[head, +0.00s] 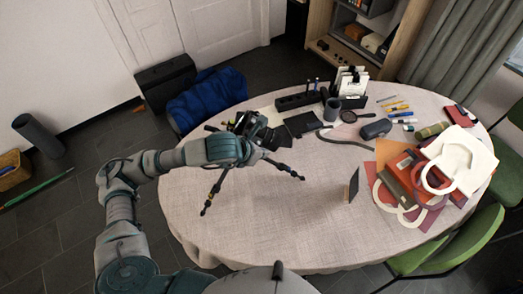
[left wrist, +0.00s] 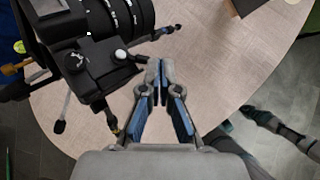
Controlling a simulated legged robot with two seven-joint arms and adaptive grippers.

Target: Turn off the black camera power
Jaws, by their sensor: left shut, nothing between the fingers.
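The black camera (head: 252,126) stands on a tripod (head: 213,192) with spread legs on the round table. In the left wrist view the camera body (left wrist: 88,75) fills the upper left, with its lens (left wrist: 118,14), a black dial (left wrist: 72,62) and a small silver button (left wrist: 120,54) on top. My left gripper (head: 256,150) is at the camera in the head view and partly hides it. In the left wrist view its fingertips (left wrist: 160,68) are together and empty, just right of the silver button. I cannot tell whether they touch the camera. My right gripper is not seen.
The table (head: 300,225) has clear cloth at its front. Papers and ring shapes (head: 455,160) lie on the right. A small upright dark panel (head: 353,186) stands near the middle. Green chairs (head: 463,240) stand at right.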

